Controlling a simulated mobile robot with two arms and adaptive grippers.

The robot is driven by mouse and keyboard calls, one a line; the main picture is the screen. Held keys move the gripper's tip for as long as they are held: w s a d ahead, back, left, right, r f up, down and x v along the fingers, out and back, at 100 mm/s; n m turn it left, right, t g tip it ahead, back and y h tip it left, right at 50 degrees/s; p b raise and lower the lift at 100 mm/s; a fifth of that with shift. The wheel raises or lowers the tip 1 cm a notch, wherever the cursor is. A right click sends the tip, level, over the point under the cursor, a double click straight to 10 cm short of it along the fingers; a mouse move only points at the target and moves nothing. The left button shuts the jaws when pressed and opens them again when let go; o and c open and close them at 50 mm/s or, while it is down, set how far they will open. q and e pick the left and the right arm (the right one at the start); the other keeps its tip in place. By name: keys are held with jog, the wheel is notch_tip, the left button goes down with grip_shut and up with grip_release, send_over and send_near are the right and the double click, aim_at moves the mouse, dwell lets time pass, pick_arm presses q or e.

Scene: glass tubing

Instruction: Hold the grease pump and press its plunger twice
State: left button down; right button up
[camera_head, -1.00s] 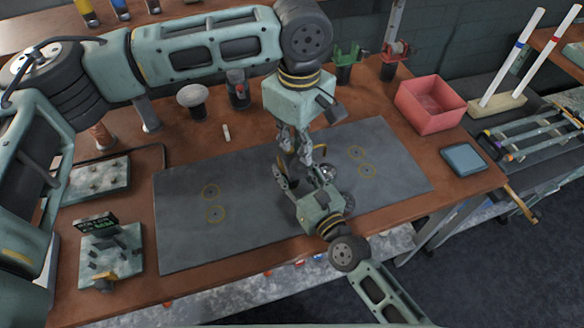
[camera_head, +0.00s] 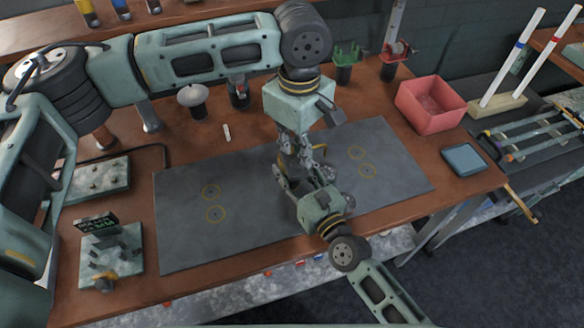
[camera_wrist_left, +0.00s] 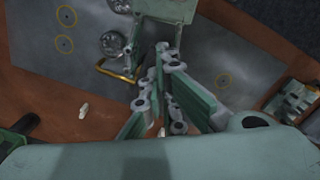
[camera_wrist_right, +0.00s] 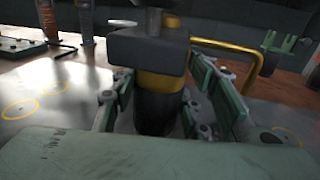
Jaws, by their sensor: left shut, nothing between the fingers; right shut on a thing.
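The grease pump (camera_wrist_right: 155,110) stands upright in the right wrist view, with a dark body, yellow band, black head and bent yellow spout (camera_wrist_right: 235,52). My right gripper (camera_wrist_right: 158,100) is shut around its body; in the head view this gripper (camera_head: 300,180) is low over the grey mat. My left gripper (camera_head: 294,160) points down from above, shut and empty, just over the pump. In the left wrist view its fingers (camera_wrist_left: 162,62) come together near the yellow spout (camera_wrist_left: 115,72). The pump is mostly hidden by the grippers in the head view. Whether the left fingers touch the plunger I cannot tell.
The grey mat (camera_head: 240,235) has yellow ring marks and is clear on its left. Shiny round metal pieces (camera_wrist_left: 112,43) lie near the pump. A red bin (camera_head: 430,108) and blue pad (camera_head: 463,159) are at right. A mushroom-shaped piece (camera_head: 193,96) stands behind.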

pick_arm(q)
jog(key=shift+f, duration=0.2)
dwell(0.5)
jog(key=shift+f, duration=1.3)
jog(key=shift+r, duration=0.85)
jog(key=shift+f, duration=0.15)
jog(key=shift+f, duration=0.7)
jog(key=shift+r, duration=0.8)
